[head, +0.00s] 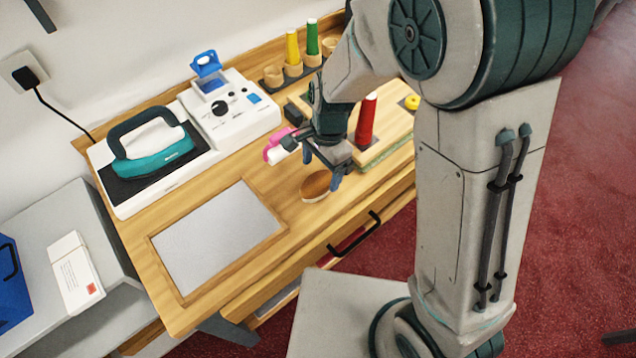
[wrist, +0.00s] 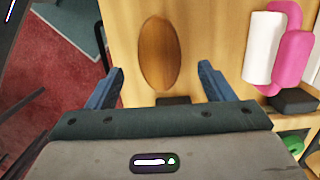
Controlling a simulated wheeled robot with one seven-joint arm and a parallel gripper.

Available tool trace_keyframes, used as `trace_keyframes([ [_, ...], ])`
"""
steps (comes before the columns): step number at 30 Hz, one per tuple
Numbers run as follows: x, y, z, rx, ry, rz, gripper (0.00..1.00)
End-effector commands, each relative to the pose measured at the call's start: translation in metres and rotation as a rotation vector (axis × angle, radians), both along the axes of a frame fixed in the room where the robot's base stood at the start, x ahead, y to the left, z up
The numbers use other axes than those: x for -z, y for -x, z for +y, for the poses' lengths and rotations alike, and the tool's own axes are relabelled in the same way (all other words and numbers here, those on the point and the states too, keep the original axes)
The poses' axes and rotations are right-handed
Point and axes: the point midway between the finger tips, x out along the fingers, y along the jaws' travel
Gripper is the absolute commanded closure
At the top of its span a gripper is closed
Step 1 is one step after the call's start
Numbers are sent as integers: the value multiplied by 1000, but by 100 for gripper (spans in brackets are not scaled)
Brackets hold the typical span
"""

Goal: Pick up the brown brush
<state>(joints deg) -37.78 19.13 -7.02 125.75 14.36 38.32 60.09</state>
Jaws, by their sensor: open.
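The brown brush (head: 316,187) is an oval wooden-backed piece lying on the wooden counter, near its front edge. In the wrist view the brush (wrist: 159,54) lies beyond my fingertips, roughly centred between them, with its long side pointing away from me. My gripper (head: 316,167) is just above and beside the brush in the head view.
A pink and white roller (wrist: 277,45) lies right of the brush in the wrist view. A red cone (head: 366,119) stands behind my gripper. A grey panel (head: 218,237) is set in the counter at left. A teal-handled iron (head: 150,148) sits farther back.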

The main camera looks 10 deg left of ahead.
Motion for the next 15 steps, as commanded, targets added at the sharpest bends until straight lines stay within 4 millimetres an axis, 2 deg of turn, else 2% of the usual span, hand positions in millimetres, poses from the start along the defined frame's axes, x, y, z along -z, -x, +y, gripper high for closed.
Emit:
trace_keyframes([
  [7,32,6,4,0,2,4,25],
  [15,37,6,5,0,-1,1,25],
])
